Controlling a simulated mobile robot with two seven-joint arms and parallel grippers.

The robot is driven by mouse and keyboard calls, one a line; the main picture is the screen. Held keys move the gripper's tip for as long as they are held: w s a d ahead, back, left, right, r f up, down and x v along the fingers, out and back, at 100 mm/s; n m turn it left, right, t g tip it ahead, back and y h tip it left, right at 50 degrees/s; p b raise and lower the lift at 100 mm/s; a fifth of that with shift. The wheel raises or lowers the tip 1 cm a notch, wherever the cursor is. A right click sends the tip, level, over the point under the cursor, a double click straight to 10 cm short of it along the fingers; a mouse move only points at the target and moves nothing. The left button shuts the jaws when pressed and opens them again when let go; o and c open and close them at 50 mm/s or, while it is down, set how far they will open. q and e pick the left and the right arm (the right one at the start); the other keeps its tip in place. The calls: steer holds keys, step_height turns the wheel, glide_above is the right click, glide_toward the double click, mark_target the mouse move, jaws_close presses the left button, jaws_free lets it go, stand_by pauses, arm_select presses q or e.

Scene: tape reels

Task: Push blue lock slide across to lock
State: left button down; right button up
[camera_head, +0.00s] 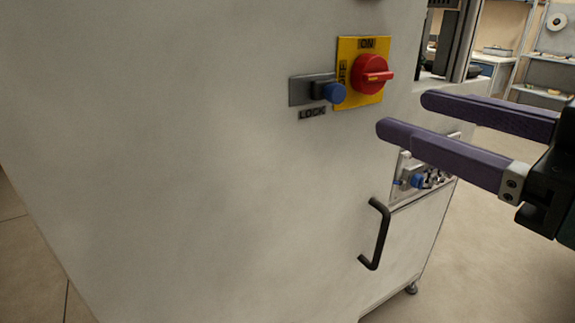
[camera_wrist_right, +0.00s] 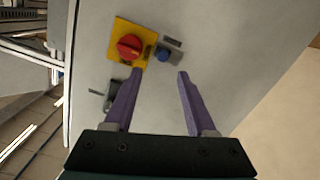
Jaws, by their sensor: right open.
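The blue lock slide (camera_head: 335,92) is a round blue knob on a grey plate (camera_head: 299,91) on the cabinet's white face, above a LOCK label (camera_head: 312,113). Beside it on the right is a red rotary switch (camera_head: 371,74) on a yellow plate (camera_head: 347,46) marked ON and OFF; its handle lies roughly level. My right gripper (camera_head: 400,115) is open and empty, to the right of the slide and apart from it. In the right wrist view the blue knob (camera_wrist_right: 162,56) shows beyond the gap between the fingertips (camera_wrist_right: 160,73). My left gripper is not in view.
A black bar handle (camera_head: 376,234) sticks out from the cabinet (camera_head: 200,180) lower down. A recessed panel with blue and metal fittings (camera_head: 412,178) lies behind the lower finger. Shelves (camera_head: 545,75) stand at the back right. The cabinet face left of the lock is bare.

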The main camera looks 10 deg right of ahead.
mark_target(340, 94)
steer(key=shift+t, duration=0.3)
steer(key=x, duration=0.9)
steer(key=shift+w+a+f+p, duration=0.15)
steer(key=shift+w+a+p, duration=0.05)
steer(key=shift+a+p, duration=0.2)
jaws_close()
